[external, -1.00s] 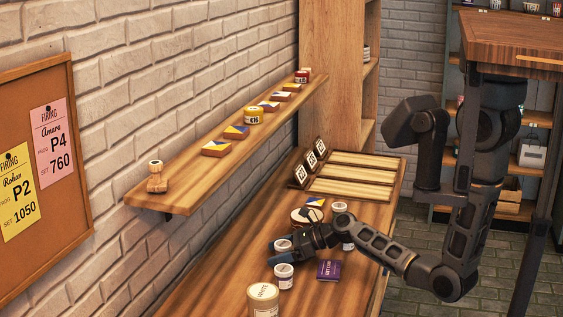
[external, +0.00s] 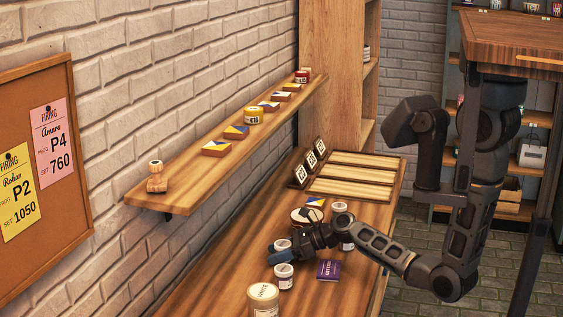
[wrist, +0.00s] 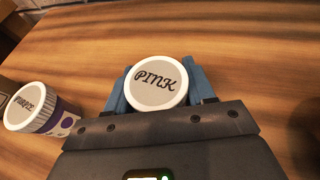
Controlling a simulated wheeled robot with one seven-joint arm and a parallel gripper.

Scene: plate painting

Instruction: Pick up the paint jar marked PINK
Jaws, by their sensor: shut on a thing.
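The jar marked PINK (wrist: 157,82) has a white rim and a grey lid with dark lettering. In the wrist view it sits upright between the blue fingers of my gripper (wrist: 160,85), which are shut on its sides. In the external view my gripper (external: 283,252) is low over the workbench, and the held jar (external: 281,243) shows partly behind a finger. Whether its base touches the bench is hidden.
A second jar with a purple-patterned side (wrist: 45,112) stands close on the left in the wrist view; its lettering is hard to read. In the external view a white-lidded jar (external: 284,281), a purple booklet (external: 328,270) and a large tub (external: 263,300) are nearby.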

